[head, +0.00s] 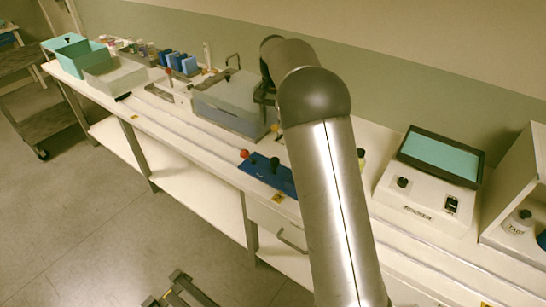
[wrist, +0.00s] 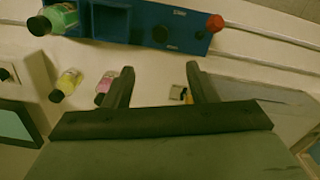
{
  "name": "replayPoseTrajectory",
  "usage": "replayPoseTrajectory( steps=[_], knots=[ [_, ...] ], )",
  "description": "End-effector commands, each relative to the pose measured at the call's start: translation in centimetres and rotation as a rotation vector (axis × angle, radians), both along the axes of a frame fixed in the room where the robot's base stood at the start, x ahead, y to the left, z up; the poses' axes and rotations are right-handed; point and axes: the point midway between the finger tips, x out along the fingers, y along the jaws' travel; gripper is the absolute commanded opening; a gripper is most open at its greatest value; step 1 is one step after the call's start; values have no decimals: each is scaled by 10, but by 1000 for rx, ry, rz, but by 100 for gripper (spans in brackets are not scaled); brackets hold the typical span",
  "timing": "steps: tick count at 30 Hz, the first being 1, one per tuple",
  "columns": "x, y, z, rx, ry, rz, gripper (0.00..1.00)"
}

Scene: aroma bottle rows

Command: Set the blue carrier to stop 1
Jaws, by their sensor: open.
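The blue carrier (head: 266,178) is a long flat blue block on the pale track along the bench's front, with a red ball knob at its left end and a black knob on top. In the wrist view the blue carrier (wrist: 135,22) spans the top, with a square recess, white lettering and the red knob at right. My gripper (wrist: 158,78) is open and empty, its fingers apart and clear of the carrier. In the head view my gripper (head: 264,94) is partly hidden by my arm, above the grey box. Any stop numbers are too small to read.
A grey box (head: 230,105) stands behind the track. A white device with a teal-topped tray (head: 440,156) is at right. Small yellow tags (head: 278,197) mark the bench edge. Green (wrist: 62,16), yellow (wrist: 70,78) and pink (wrist: 105,82) bottles show in the wrist view. The track left of the carrier looks clear.

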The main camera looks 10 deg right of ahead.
Motion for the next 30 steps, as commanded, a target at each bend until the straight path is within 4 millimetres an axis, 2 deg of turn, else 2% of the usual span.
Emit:
replayPoseTrajectory(
  steps=[18, 24, 30],
  knots=[
    [-1, 0, -127, 1, 3, 2, 52],
    [-1, 0, -153, 1, 1, 3, 52],
    [-1, 0, -161, 0, -1, 3, 52]
  ],
)
